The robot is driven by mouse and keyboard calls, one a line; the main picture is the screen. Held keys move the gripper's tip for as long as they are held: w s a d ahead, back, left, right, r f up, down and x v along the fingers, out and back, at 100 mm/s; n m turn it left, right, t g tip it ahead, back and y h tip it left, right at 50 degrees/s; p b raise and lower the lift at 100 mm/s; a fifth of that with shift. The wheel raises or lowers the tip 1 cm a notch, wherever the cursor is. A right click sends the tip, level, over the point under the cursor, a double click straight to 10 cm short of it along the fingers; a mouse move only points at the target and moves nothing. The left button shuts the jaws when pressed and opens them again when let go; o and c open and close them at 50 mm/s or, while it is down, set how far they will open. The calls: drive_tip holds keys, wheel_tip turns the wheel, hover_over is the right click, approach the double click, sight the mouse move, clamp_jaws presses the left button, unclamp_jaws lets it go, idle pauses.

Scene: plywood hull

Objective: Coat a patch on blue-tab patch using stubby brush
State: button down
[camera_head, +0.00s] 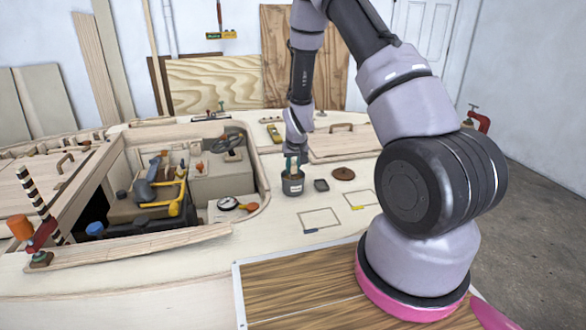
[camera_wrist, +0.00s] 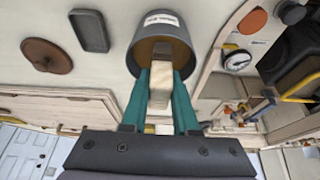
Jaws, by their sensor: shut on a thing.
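The blue-tab patch (camera_head: 319,218) is a thin outlined rectangle on the pale deck, with a blue tab at its near edge. Its surface looks bare. My gripper (camera_head: 291,164) points down at the mouth of a dark grey pot (camera_head: 292,186), behind and left of the patch. In the wrist view, my gripper's teal fingers (camera_wrist: 161,78) are shut on a pale wooden handle, seemingly the stubby brush (camera_wrist: 159,98). I cannot tell whether the bristles touch the contents.
A yellow-tab patch (camera_head: 361,198) lies right of the blue-tab one. A small dark tray (camera_head: 321,185) and a round brown lid (camera_head: 343,174) sit right of the pot. The open cockpit well (camera_head: 150,195) with a gauge (camera_head: 228,204) is at left.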

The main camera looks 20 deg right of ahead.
sight(293, 162)
idle(0.4)
drive_tip(key=shift+r, duration=3.5)
